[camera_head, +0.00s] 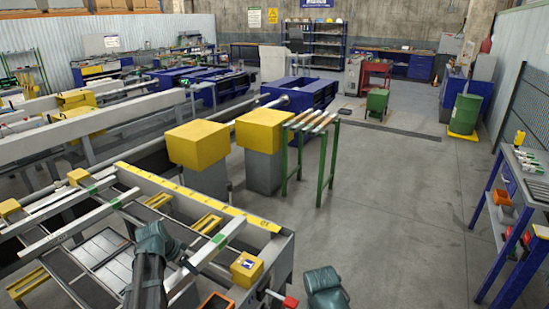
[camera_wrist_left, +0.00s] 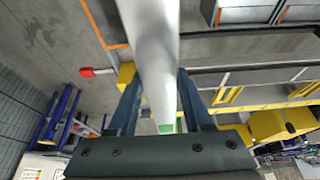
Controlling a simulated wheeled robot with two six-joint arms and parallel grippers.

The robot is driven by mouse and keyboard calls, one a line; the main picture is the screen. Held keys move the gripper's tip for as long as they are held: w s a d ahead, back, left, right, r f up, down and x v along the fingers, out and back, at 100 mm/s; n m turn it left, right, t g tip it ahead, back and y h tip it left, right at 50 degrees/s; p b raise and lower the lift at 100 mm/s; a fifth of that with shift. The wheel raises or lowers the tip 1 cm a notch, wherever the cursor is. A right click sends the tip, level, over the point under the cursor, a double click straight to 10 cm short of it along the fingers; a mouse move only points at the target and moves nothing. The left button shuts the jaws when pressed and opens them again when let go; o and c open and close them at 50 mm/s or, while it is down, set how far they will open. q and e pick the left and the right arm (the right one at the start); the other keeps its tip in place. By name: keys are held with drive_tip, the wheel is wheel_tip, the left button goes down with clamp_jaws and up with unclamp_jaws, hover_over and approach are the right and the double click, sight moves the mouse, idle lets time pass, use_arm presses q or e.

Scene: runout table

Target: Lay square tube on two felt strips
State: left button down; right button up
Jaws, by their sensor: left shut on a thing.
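My left gripper (camera_wrist_left: 157,88) is shut around a long light-grey square tube (camera_wrist_left: 155,45) that runs lengthwise between its two fingers. The tube's lower end in the wrist view is near a green patch (camera_wrist_left: 167,128). In the head view my left gripper (camera_head: 188,266) is low over the runout table, partly hidden by its own wrist. Beside it is a light-grey bar (camera_head: 236,229) with a green band (camera_head: 218,238); I cannot tell whether this is the held tube. Other green felt patches (camera_head: 92,188) (camera_head: 116,203) lie on grey bars at the left. Only part of my right arm shows, not its gripper.
The runout table has a yellow edge rail (camera_head: 190,194) and a yellow block (camera_head: 247,268) at its near corner. A green roller stand (camera_head: 322,165) stands beyond. Floor at the right is clear.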

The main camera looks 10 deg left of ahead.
use_arm(q)
wheel_tip(320, 180, up, 6)
drive_tip(key=p, duration=0.5)
wheel_tip(320, 180, down, 7)
drive_tip(key=b, duration=0.7)
drive_tip(key=shift+f, duration=0.2)
wheel_tip(320, 180, up, 8)
drive_tip(key=p, duration=0.7)
drive_tip(key=shift+f, duration=0.2)
drive_tip(key=shift+f+b, duration=3.65)
drive_tip(key=shift+f, duration=0.15)
drive_tip(key=shift+r+p, duration=3.85)
drive_tip(key=shift+r, duration=0.05)
wheel_tip(320, 180, down, 8)
drive_tip(key=b, duration=0.7)
drive_tip(key=shift+r+b, duration=0.15)
drive_tip(key=shift+b, duration=0.15)
